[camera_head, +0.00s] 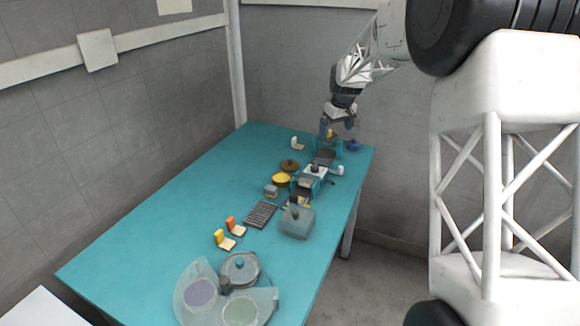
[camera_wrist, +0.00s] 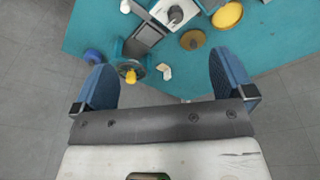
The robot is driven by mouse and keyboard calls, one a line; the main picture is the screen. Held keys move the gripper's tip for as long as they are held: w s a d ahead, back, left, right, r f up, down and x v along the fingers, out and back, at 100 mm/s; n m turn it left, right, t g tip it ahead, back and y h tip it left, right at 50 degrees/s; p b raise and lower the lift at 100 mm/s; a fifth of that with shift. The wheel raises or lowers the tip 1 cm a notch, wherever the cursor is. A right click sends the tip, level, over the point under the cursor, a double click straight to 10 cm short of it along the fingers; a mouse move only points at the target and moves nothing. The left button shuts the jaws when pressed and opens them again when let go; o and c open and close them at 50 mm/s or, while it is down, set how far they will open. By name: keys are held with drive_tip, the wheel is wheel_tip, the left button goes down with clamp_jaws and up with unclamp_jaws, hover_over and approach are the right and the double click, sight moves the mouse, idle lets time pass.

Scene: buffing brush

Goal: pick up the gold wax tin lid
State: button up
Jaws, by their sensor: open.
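The gold wax tin lid appears to be the flat brownish-gold disc with a small dark knob (camera_head: 289,165) on the teal table. It also shows in the wrist view (camera_wrist: 192,39), top centre-right. Next to it is a round tin with a bright yellow top (camera_head: 281,180), partly cut off in the wrist view (camera_wrist: 228,14). My gripper (camera_head: 340,128) is above the far end of the table, beyond the lid. In the wrist view my gripper (camera_wrist: 164,64) has its two blue fingers wide apart with nothing held. The lid lies ahead of the fingers, apart from them.
A teal fixture with a yellow knob (camera_wrist: 131,76) and a blue piece (camera_wrist: 93,56) are near my fingers. A small white angled piece (camera_wrist: 165,72) stands between them. A grey-and-teal machine (camera_head: 310,178) is right of the lid. The table's left side (camera_head: 190,200) is clear.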

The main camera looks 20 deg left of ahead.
sight(290, 160)
drive_tip(key=w+a+f+n, duration=0.1)
drive_tip(key=w+a+f, duration=0.1)
drive_tip(key=a+f, duration=0.3)
drive_tip(key=w+a+f+n, duration=0.1)
drive_tip(key=a+f, duration=0.4)
drive_tip(key=a, duration=0.2)
drive_tip(key=w+a+f+n, duration=0.1)
drive_tip(key=w+a+f, duration=0.1)
drive_tip(key=a+f, duration=0.3)
drive_tip(key=shift+w+a+f+g, duration=0.15)
drive_tip(key=shift+a+f, duration=0.05)
drive_tip(key=shift+a, duration=0.35)
drive_tip(key=shift+w+a+f+g, duration=0.15)
drive_tip(key=shift+a, duration=0.35)
drive_tip(key=shift+a+f, duration=0.2)
drive_tip(key=shift+f, duration=1.1)
drive_tip(key=shift+w+f, duration=0.1)
drive_tip(key=shift+f, duration=0.05)
drive_tip(key=shift+w+a+f, duration=0.1)
drive_tip(key=shift+a+f, duration=0.05)
drive_tip(key=shift+f, duration=0.65)
drive_tip(key=shift+w+a+f, duration=0.1)
drive_tip(key=shift+a+f, duration=0.05)
drive_tip(key=shift+f, duration=0.65)
drive_tip(key=shift+w+a+f, duration=0.1)
drive_tip(key=shift+a+f, duration=0.05)
drive_tip(key=shift+f, duration=0.65)
drive_tip(key=shift+c, duration=0.2)
drive_tip(key=c, duration=0.7)
